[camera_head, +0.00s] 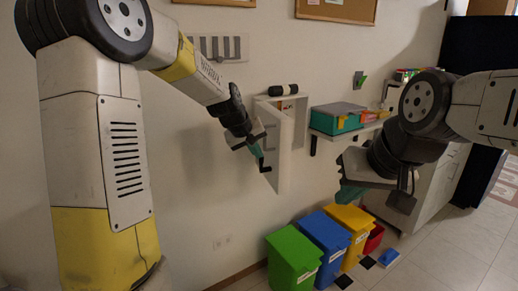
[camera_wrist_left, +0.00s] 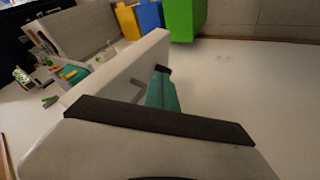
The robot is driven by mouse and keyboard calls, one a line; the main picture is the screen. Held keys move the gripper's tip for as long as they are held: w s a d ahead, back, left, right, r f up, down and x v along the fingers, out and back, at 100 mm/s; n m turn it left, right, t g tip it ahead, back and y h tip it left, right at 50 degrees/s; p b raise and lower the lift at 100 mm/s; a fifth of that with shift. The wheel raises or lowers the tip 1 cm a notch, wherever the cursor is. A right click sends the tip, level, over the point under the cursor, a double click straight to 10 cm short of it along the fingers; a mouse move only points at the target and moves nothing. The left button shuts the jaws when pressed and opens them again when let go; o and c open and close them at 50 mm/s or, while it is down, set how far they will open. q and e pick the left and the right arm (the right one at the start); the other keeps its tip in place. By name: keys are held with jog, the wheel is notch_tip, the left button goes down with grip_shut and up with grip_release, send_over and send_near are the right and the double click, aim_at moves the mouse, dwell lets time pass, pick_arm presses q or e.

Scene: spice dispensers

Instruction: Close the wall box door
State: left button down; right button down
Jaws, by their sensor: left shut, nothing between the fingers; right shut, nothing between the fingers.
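The wall box (camera_head: 301,118) is a white, shallow box mounted on the wall. Its white door (camera_head: 284,165) stands open, swung out from the wall. The door also shows in the left wrist view (camera_wrist_left: 118,72), with a small grey bar (camera_wrist_left: 138,83) on its face. My left gripper (camera_head: 262,163) is shut and empty, close by the door's left face. Its teal fingers show in the left wrist view (camera_wrist_left: 162,88) beside the panel; I cannot tell whether they touch it. My right gripper (camera_head: 346,193) is shut and empty, away to the right of the door.
A shelf (camera_head: 330,131) with a teal and grey case (camera_head: 338,117) is on the wall right of the box. Green (camera_head: 292,258), blue (camera_head: 325,244) and yellow (camera_head: 351,229) bins stand on the floor below. A grey strip panel (camera_head: 218,47) is on the wall upper left.

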aim_at(278, 164)
pick_arm(q)
jog(key=shift+w+d+f, duration=1.05)
jog(key=shift+d, duration=0.25)
jog(key=shift+w+d+f, duration=1)
jog(key=shift+w+d, duration=0.05)
jog(key=shift+d, duration=0.25)
jog(key=shift+d, duration=0.15)
